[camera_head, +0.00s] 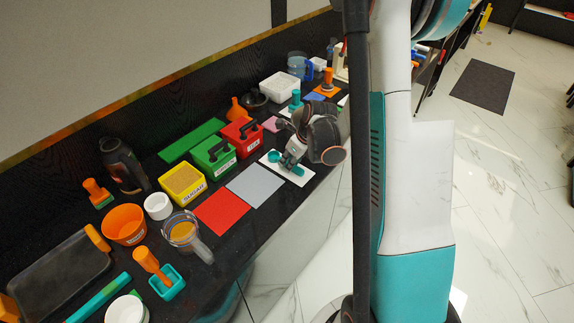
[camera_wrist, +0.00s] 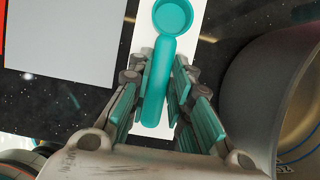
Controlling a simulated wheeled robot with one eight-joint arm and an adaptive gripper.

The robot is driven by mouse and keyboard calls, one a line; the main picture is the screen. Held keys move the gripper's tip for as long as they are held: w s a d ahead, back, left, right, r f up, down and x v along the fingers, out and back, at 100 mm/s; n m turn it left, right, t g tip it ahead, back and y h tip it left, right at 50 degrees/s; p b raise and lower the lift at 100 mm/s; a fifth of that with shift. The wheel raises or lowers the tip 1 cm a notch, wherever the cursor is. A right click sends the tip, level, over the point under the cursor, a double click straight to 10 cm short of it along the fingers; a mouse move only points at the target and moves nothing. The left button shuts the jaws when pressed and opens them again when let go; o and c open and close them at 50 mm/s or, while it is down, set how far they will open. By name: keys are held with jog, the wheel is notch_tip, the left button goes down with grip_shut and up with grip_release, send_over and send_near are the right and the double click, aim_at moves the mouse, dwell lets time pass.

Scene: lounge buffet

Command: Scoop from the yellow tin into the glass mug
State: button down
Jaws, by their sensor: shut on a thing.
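A teal scoop (camera_wrist: 173,18) lies over a white mat (camera_head: 303,175). Its round bowl points away from my gripper in the wrist view. My gripper (camera_head: 291,164) is shut on the scoop's handle, with the teal-padded fingers (camera_wrist: 161,72) on both sides of it. Whether the scoop touches the mat is hard to tell. The yellow tin (camera_head: 188,196), labelled SUGAR and open with tan contents, stands left of my gripper in the head view. The glass mug (camera_head: 183,238), with its handle to the right, stands in front of the tin.
Red (camera_head: 222,212) and grey (camera_head: 256,186) mats lie flat between mug and gripper. A green tin (camera_head: 214,156) and a red tin (camera_head: 241,137), with black handles, stand behind. A white cup (camera_head: 158,207) and an orange bowl (camera_head: 124,225) stand left of the yellow tin.

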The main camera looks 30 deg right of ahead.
jog(key=shift+r+p, duration=1.5)
jog(key=shift+r, duration=1)
jog(key=c, duration=2)
grip_release()
grip_shut()
